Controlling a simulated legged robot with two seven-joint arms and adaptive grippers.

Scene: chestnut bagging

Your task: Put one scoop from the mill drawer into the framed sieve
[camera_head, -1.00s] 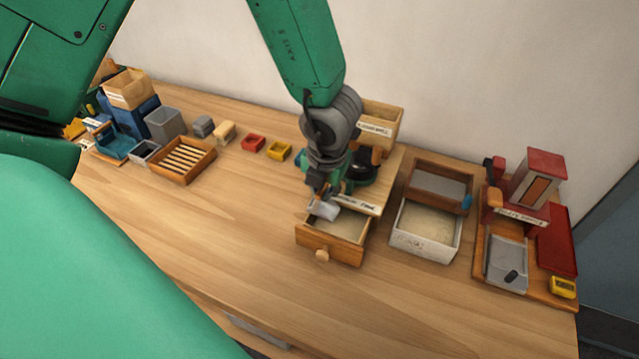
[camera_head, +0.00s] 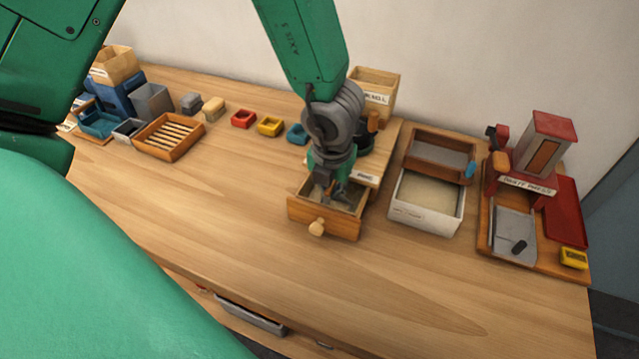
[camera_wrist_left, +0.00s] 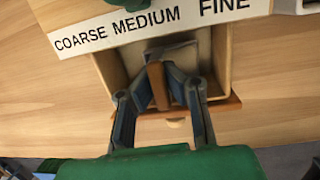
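The mill drawer (camera_head: 338,229) is a pulled-out wooden box with a round knob, at the front of the mill. It also shows in the left wrist view (camera_wrist_left: 222,62), below a COARSE MEDIUM FINE label. My left gripper (camera_head: 328,197) reaches down into it. In the left wrist view its fingers (camera_wrist_left: 160,84) are closed on the brown handle of a grey scoop (camera_wrist_left: 172,52). The scoop head is inside the drawer; its load cannot be told. The framed sieve appears to be the wooden frame with a grey surface (camera_head: 443,156), right of the mill. My right gripper is out of view.
A white bin (camera_head: 422,216) of pale meal stands in front of the framed piece. A red press (camera_head: 540,150) on a board is at the far right. Small coloured trays and a slatted wooden tray (camera_head: 168,152) lie left. The front table is clear.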

